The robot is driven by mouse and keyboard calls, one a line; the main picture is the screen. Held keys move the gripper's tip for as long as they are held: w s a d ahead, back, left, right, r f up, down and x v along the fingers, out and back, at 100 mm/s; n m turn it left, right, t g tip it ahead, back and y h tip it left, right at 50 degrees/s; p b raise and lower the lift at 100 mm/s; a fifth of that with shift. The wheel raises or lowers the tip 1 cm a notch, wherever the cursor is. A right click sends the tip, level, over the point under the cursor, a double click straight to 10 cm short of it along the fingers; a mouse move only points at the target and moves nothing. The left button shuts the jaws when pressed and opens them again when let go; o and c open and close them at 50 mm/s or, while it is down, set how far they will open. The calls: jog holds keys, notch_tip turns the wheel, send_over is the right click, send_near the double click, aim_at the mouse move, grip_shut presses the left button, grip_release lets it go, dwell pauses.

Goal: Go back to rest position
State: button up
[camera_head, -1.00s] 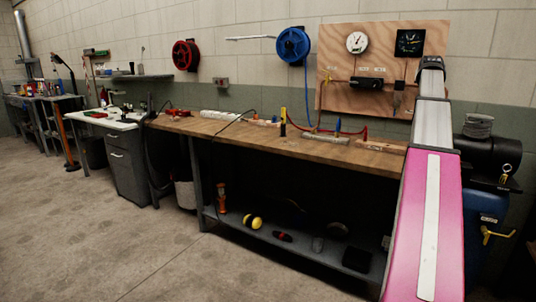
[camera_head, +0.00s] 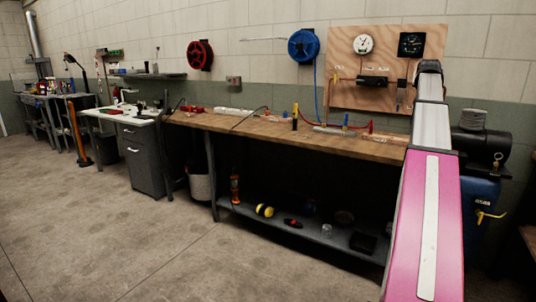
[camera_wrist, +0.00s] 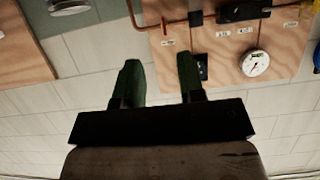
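My gripper (camera_wrist: 160,80) shows in the wrist view as two dark green fingers, set apart with nothing between them. Behind them the wrist view shows pale wall blocks and the wooden gauge panel, seen upside down. In the head view my pink and grey arm stands at the right, reaching up in front of the bench's right end. The gripper itself cannot be made out in the head view.
A long wooden workbench (camera_head: 270,133) with a low shelf runs along the wall. The gauge panel (camera_head: 345,60) hangs above it, with a blue hose reel (camera_head: 302,47) and a red reel (camera_head: 200,55). A blue barrel (camera_head: 481,200) stands at the right. The floor (camera_head: 110,220) at left is clear.

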jog(key=s+a+f+n+g+y, duration=0.1)
jog(key=s+a+f+g+y, duration=0.1)
jog(key=a+f, duration=0.9)
jog(key=s+a+f+n+g+y, duration=0.15)
jog(key=a+f, duration=0.55)
jog(key=f, duration=0.8)
jog(key=s+a+f+n+g+y, duration=0.1)
jog(key=s+a+f+y, duration=0.15)
jog(key=a+f, duration=0.9)
jog(key=s+a+f+n+g, duration=0.1)
jog(key=s+a+f+g, duration=0.1)
jog(key=s+a+f, duration=0.4)
jog(key=s+a+f+n+g, duration=0.1)
jog(key=s+a+f+g, duration=0.1)
jog(key=s+a+f, duration=0.4)
jog(key=s+a+f+n+g, duration=0.1)
jog(key=s+a+f+g, duration=0.2)
jog(key=s+a+f, duration=0.4)
jog(key=s+f, duration=0.7)
jog(key=s, duration=0.1)
jog(key=shift+f+y, duration=0.2)
jog(key=shift+y, duration=0.2)
